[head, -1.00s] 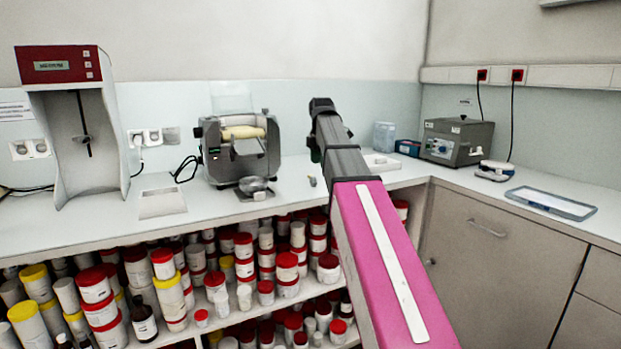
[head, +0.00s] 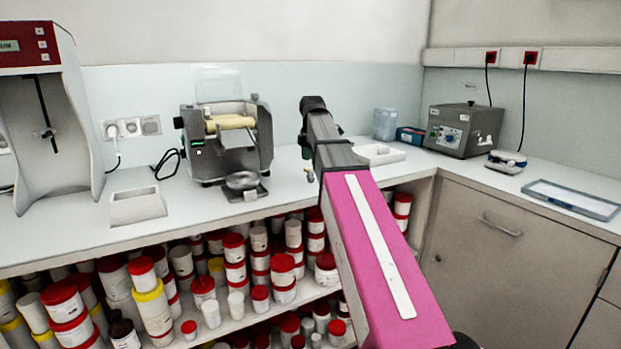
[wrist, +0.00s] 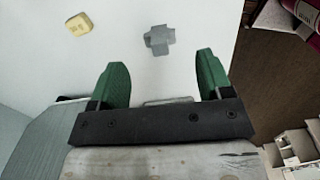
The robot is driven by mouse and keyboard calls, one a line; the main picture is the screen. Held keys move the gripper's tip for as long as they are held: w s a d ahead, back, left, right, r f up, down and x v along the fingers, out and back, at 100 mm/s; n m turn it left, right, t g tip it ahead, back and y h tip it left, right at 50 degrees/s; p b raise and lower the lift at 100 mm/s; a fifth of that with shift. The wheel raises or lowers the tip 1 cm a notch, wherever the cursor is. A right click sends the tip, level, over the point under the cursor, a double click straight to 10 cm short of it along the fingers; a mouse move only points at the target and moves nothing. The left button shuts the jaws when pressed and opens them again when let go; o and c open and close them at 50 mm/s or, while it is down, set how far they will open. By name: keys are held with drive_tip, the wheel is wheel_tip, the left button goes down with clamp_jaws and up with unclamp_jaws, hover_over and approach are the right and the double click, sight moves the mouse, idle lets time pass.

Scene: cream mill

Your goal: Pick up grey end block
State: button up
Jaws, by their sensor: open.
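The grey end block (wrist: 159,40) lies on the white worktop in the wrist view, beyond my fingertips and roughly in line with the gap between them. It looks like a small grey piece with stubs at its sides. In the head view a small grey piece (head: 309,176) beside my arm may be the same block. My gripper (wrist: 162,64) has two green fingers spread wide, with nothing held between them. In the head view my arm hides most of the gripper.
A pale yellow block (wrist: 80,24) lies left of the grey block. The mill (head: 226,140) with a metal bowl (head: 242,181) stands left of my arm. A white tray (head: 380,154) lies to the right. Jars fill the shelves below the worktop (head: 290,198).

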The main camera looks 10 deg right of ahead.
sight(311, 171)
drive_tip(key=shift+a+f, duration=0.2)
drive_tip(key=shift+f, duration=2.6)
drive_tip(key=c, duration=1)
